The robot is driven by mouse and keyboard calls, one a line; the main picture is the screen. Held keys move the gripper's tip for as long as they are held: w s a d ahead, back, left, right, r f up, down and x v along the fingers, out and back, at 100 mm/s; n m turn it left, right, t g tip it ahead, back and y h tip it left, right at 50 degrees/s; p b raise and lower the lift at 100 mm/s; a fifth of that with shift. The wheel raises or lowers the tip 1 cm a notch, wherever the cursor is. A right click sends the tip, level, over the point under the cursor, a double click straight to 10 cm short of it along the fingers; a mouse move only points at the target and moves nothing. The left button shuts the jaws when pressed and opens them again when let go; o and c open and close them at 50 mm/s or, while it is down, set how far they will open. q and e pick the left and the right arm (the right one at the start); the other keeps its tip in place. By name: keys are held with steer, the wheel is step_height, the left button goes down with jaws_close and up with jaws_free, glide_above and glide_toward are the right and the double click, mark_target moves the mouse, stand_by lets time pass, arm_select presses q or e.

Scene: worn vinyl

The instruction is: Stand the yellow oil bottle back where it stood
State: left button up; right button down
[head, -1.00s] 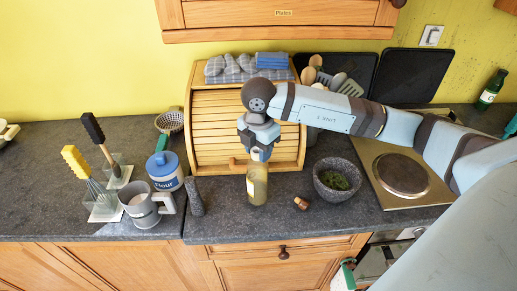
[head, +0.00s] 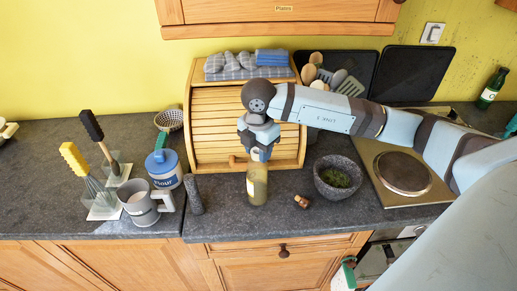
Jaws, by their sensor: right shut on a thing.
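The yellow oil bottle (head: 257,186) stands upright in front of the wooden bread box, at or just above the dark counter; I cannot tell whether its base touches. My right gripper (head: 259,154) points down and is shut on the top of the bottle, hiding its neck. A cork-like brown stopper (head: 302,201) lies on the counter to the right of the bottle. My left gripper is not in view.
A mortar with green herbs (head: 338,178) stands right of the bottle. The bread box (head: 230,125) is close behind. The counter's front strip is clear.

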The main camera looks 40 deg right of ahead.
steer(key=c, duration=0.6)
jaws_free()
steer(key=shift+r, duration=0.1)
steer(key=shift+r+p, duration=2.35)
steer(key=shift+r, duration=1.5)
step_height(320, 180, up, 14)
steer(key=shift+f+b, duration=0.1)
steer(key=shift+b, duration=0.85)
